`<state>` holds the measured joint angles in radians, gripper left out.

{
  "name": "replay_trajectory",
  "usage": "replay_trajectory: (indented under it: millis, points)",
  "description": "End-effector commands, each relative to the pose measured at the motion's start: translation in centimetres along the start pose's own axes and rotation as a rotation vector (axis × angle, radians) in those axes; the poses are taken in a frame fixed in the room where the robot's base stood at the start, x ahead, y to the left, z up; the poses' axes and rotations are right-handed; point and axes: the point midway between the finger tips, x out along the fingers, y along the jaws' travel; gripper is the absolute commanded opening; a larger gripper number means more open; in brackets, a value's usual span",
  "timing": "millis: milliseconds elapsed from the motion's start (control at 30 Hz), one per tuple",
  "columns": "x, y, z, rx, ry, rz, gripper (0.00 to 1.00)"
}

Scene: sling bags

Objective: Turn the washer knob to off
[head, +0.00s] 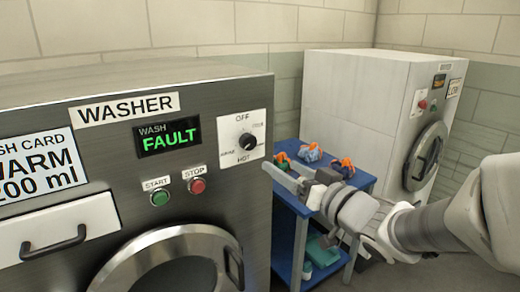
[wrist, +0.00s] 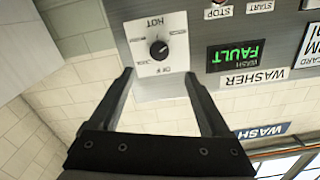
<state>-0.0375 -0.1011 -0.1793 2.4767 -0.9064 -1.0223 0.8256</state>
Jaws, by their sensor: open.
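The washer knob (head: 246,141) is a small black dial on a white plate, with OFF above and HOT below. It also shows in the wrist view (wrist: 159,49), where the washer appears upside down. Its exact pointer direction is too small to tell. My gripper (head: 270,165) is to the right of and below the knob in the head view, apart from it. In the wrist view, my open fingers (wrist: 159,74) point toward the panel, with the knob beyond the gap between the tips. Nothing is between them.
The washer (head: 90,100) has a green FAULT display (head: 169,136), a green start button (head: 160,198) and a red stop button (head: 197,185) left of the knob. A blue cart (head: 361,180) with colourful bags (head: 311,153) stands behind my gripper. A white machine (head: 350,90) is at the right.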

Motion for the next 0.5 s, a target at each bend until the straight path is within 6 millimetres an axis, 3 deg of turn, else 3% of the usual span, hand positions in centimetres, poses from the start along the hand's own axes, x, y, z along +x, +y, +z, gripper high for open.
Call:
replay_trajectory:
  millis: [500]
  points:
    - [11.0,0.0,0.1,-0.001,-0.001,0.000,0.81]
